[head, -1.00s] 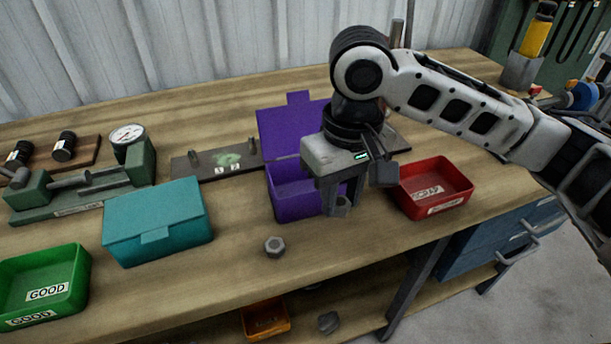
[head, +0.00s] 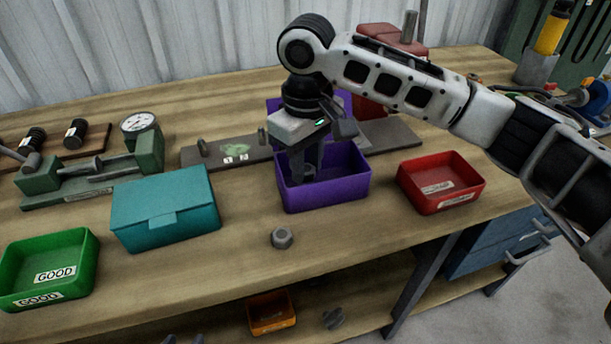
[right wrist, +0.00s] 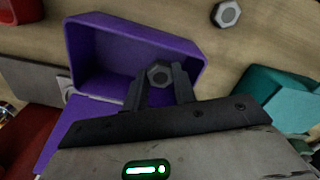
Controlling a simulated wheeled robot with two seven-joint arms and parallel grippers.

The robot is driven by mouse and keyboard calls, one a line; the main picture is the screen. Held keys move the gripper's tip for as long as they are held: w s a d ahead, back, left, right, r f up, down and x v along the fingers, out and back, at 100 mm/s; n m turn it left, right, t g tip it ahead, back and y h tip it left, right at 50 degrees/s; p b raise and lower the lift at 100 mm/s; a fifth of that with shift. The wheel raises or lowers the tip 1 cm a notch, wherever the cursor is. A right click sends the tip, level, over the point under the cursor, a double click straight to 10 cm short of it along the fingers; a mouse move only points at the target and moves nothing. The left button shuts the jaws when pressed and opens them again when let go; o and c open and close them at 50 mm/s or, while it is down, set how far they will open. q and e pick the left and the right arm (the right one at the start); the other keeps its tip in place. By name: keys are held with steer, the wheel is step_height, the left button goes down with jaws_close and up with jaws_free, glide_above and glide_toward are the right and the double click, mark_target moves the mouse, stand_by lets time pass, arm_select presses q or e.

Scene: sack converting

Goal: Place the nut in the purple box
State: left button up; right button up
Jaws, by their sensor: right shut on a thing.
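The purple box (head: 330,194) stands open on the workbench, its lid raised at the back; it also shows in the right wrist view (right wrist: 185,42). My right gripper (head: 302,174) points down within the box's opening in the head view. In the right wrist view the gripper (right wrist: 160,82) is shut on a grey hex nut (right wrist: 160,74), with the box interior behind it. A second hex nut (head: 282,238) lies on the bench in front of the box and also shows in the right wrist view (right wrist: 227,14). My left gripper is not in view.
A closed teal box (head: 165,212) and a green GOOD tray (head: 50,270) stand to the left. A red scrap tray (head: 440,183) stands to the right. A dark plate (head: 225,150) lies behind. The bench front around the loose nut is clear.

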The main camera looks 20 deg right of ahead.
mark_target(306, 165)
steer(key=shift+w+f, duration=0.35)
steer(key=shift+f, duration=1.65)
steer(key=shift+f, duration=0.1)
steer(key=o, duration=0.7)
step_height(306, 165, up, 12)
steer(key=shift+r+p, duration=0.15)
steer(key=shift+p, duration=0.15)
